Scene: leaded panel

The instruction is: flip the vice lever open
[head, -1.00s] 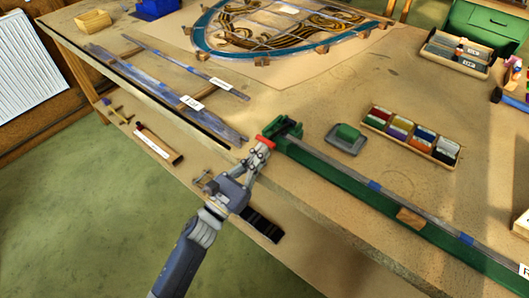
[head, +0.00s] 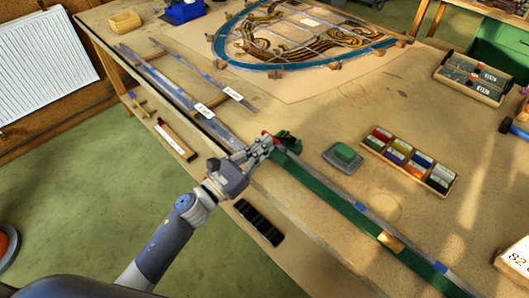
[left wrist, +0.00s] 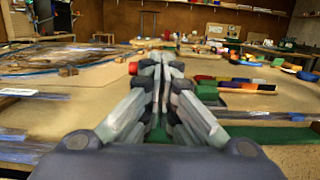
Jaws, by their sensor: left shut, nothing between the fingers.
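The green vice (head: 289,142) sits at the near edge of the bench, at the far end of a long green rail. A small red part, seemingly the lever's end (head: 265,133), shows just behind my left fingers. In the left wrist view the red part (left wrist: 133,68) is left of the fingertips. My left gripper (head: 265,146) is shut and empty, its fingertips close beside the vice. I cannot tell whether they touch the lever. The fingers hide most of the lever and part of the vice. My right gripper is not in view.
A green block on a grey tray (head: 343,156) and a box of coloured pieces (head: 410,159) lie right of the vice. Strips of lead (head: 160,77) lie along the bench edge at left. The leaded panel (head: 300,35) lies at the back.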

